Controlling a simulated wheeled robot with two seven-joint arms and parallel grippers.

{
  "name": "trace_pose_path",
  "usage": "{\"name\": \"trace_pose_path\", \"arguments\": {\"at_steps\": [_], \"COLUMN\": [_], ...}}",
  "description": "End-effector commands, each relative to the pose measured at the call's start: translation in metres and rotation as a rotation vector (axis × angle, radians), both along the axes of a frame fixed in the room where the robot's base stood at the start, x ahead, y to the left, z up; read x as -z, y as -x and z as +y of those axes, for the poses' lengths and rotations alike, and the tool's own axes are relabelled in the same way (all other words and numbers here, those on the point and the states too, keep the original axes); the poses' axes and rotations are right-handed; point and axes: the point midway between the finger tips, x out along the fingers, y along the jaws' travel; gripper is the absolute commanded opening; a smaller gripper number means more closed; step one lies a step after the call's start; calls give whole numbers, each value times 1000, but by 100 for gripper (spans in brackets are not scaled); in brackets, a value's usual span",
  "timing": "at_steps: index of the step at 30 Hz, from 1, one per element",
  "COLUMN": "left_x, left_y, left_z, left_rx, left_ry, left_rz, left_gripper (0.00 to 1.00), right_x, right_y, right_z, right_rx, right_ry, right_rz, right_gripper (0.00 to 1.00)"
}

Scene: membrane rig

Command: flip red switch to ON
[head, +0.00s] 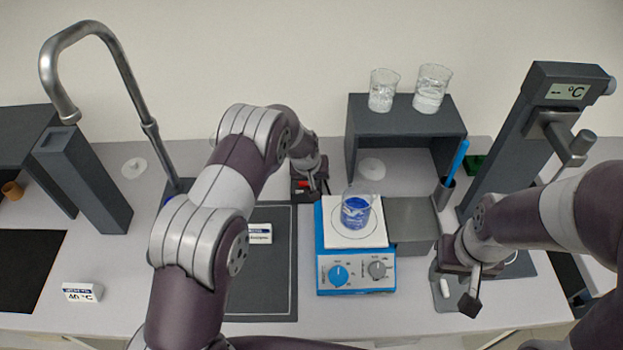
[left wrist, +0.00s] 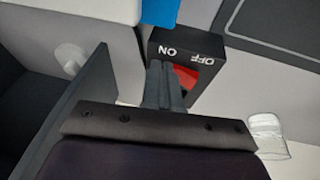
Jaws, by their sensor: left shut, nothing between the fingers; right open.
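The red switch (head: 303,184) sits in a small black box behind the dark mat in the head view. In the left wrist view the red rocker (left wrist: 187,77) shows beside my fingers, in the black box (left wrist: 193,45) marked ON and OFF, lettering upside down. My left gripper (left wrist: 164,75) is shut and empty, its fingertips at the ON side of the rocker and covering part of it. I cannot tell whether they touch it, or which way the rocker is tilted. My right gripper (head: 458,284) is open and empty at the right, above a small grey mat.
A blue stirrer hotplate (head: 354,282) bearing a beaker of blue liquid (head: 356,208) stands right of the switch. A dark shelf (head: 358,125) with two glass beakers is behind it. A dark mat (head: 262,295) lies in front; a tap (head: 128,85) stands left.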

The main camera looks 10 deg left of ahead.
Motion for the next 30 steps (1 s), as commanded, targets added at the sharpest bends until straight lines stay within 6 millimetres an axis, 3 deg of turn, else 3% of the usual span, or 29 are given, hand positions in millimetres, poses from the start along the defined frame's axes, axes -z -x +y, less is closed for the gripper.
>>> {"name": "trace_pose_path", "arguments": {"at_steps": [20,23,28,29,30], "left_x": [-5,-13,-50,-54,-55], "left_y": [3,2,1,1,3], "left_z": [15,16,19,19,15], "left_rx": [0,0,0,0,2], "left_ry": [0,0,0,1,0], "left_rz": [-1,-1,-3,-2,-5], "left_gripper": [0,0,0,0,0], "right_x": [1,-5,-27,-25,-11], "right_y": [0,0,0,0,0], "right_z": [0,0,0,0,0], "right_rx": [0,0,0,0,0], "right_ry": [0,0,0,0,0], "right_rz": [1,1,0,-1,-1], "right_gripper": [47,47,47,47,47]}}
